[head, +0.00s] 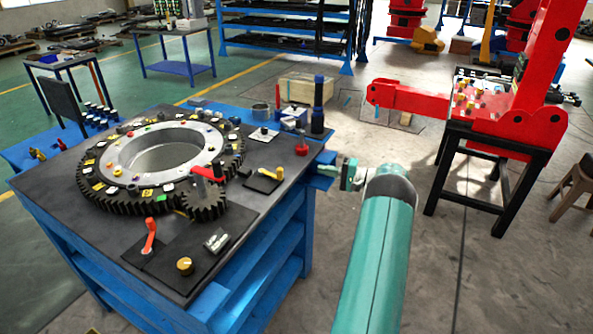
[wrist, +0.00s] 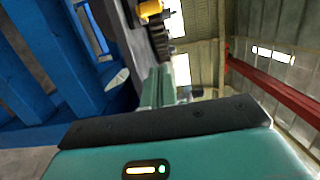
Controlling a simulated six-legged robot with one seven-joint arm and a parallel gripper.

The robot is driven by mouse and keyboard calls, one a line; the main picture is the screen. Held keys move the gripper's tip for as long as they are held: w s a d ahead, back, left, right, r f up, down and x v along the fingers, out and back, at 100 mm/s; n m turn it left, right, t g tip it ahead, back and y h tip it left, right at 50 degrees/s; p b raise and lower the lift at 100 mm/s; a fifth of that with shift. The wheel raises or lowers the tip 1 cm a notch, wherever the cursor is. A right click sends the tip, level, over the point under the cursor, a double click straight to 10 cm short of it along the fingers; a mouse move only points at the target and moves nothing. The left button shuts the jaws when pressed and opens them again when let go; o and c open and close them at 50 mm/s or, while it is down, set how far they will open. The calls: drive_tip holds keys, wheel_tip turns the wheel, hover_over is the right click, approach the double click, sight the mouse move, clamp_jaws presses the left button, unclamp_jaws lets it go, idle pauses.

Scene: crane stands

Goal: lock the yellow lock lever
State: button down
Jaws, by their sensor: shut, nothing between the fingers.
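The yellow lock lever (head: 272,174) sits on a small black plate near the right edge of the workbench top in the head view. Its yellow arm lies low and slanted across the plate. My gripper (head: 343,173) is just off the bench's right edge, to the right of the lever and apart from it. Its teal fingers (wrist: 157,86) look closed and empty in the wrist view. A yellow part (wrist: 150,9) shows at the top of the wrist view; I cannot tell whether it is the lever.
The blue workbench (head: 75,205) carries a large dark gear ring (head: 120,208), a small gear (head: 204,204) with a red handle, an orange lever (head: 150,236) and a yellow knob (head: 185,265).

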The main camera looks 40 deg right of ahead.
drive_tip(key=shift+w+a, duration=1.95)
drive_tip(key=shift+a, duration=0.25)
drive_tip(key=shift+w+a, duration=1.95)
drive_tip(key=shift+a, duration=0.25)
drive_tip(key=shift+r, duration=0.1)
drive_tip(key=shift+s+a+m+t+h, duration=0.2)
drive_tip(key=shift+a+m+t+h, duration=0.1)
drive_tip(key=shift+h, duration=0.1)
